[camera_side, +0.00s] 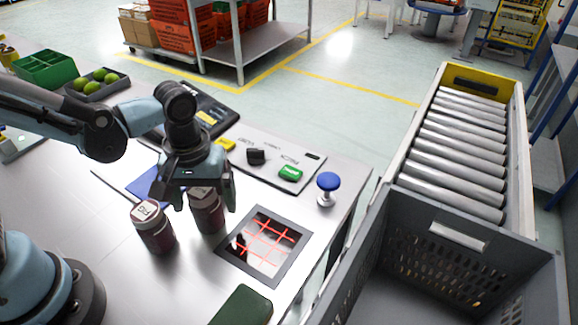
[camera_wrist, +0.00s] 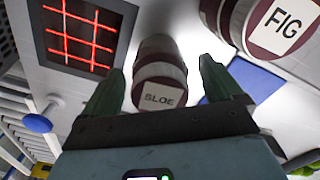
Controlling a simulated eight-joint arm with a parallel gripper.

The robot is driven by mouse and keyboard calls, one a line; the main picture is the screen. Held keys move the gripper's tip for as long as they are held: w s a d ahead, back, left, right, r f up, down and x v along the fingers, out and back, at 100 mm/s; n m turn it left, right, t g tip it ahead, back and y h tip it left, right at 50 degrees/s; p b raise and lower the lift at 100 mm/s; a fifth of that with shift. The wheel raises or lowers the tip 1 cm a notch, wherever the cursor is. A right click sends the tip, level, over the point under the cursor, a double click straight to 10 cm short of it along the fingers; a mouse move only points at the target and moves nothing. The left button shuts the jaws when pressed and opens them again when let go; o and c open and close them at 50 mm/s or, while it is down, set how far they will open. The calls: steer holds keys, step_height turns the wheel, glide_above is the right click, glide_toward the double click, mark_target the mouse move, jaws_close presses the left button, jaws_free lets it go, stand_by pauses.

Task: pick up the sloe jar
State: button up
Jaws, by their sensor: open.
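The sloe jar (camera_wrist: 160,72), dark red with a pale lid labelled SLOE, stands between the fingers of my gripper (camera_wrist: 158,88) in the wrist view. In the side view the sloe jar (camera_side: 208,215) stands on the table under my gripper (camera_side: 204,201), its top partly hidden by the hand. The fingers are open, one on each side of the jar; I cannot tell whether either touches it. The fig jar (camera_side: 155,234), with a labelled lid, stands close by to the left; it also shows in the wrist view (camera_wrist: 262,22).
A dark-framed panel with red grid lines (camera_side: 224,252) lies right of the jars. A blue-topped knob (camera_side: 327,182) stands near the table edge. A dark green object (camera_side: 243,307) lies in front. A grey crate (camera_side: 463,262) and roller conveyor (camera_side: 455,150) are at the right.

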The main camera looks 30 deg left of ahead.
steer(key=shift+f, duration=0.95)
steer(key=c, duration=1.4)
